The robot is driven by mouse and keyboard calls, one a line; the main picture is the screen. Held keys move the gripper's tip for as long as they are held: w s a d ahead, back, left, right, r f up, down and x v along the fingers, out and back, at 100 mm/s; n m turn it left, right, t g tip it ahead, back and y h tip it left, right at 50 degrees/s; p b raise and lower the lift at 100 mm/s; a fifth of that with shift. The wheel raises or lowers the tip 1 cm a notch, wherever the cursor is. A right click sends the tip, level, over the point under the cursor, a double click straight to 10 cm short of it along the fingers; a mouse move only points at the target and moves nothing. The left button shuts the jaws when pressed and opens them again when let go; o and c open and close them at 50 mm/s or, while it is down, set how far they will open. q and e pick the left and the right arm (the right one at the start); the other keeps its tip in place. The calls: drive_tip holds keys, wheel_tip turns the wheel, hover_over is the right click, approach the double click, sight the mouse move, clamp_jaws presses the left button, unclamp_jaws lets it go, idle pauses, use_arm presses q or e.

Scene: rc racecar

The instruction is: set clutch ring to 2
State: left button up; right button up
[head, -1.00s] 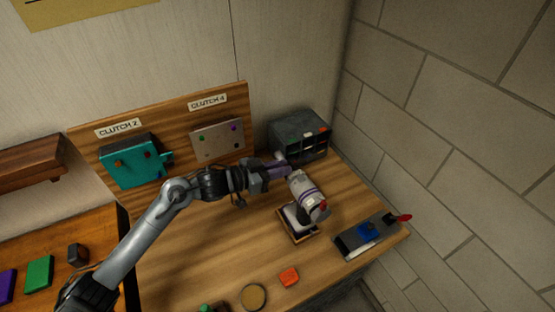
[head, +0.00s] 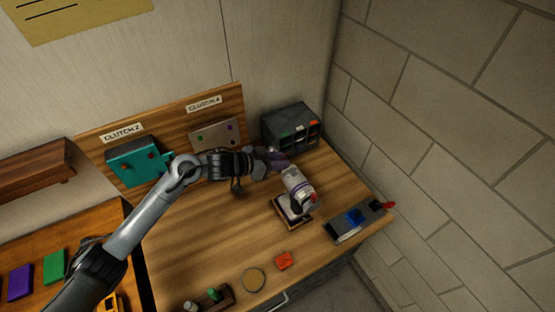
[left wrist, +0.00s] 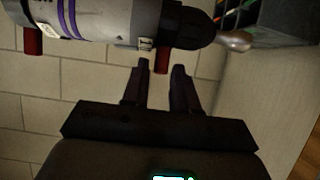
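The power tool (head: 297,183), pale grey with purple bands, stands on a small wooden-edged stand (head: 290,214) on the bench. In the left wrist view its body (left wrist: 85,20) runs across the top. A black ribbed front collar (left wrist: 190,22) and a silver tip (left wrist: 235,40) are at its right end. A small marked label (left wrist: 145,44) sits beside the collar; I cannot read its setting. My left gripper (head: 274,156) is at the tool's far-left end. In the left wrist view its fingers (left wrist: 158,70) are apart and empty, just below the collar. My right gripper is out of view.
A teal block (head: 138,162) under a "CLUTCH 2" sign (head: 123,133) and a grey plate (head: 215,135) under "CLUTCH 4" (head: 203,104) are on the back board. A grey bin (head: 290,128) stands behind the tool. A grey fixture (head: 355,220) lies right. The bench's left-middle is clear.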

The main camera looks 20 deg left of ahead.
use_arm(q)
drive_tip(key=shift+o, duration=1)
drive_tip(key=b+v, duration=0.2)
drive_tip(key=v, duration=0.8)
drive_tip(key=shift+s+a+b, duration=0.25)
drive_tip(key=shift+b, duration=0.1)
drive_tip(key=shift+r, duration=0.2)
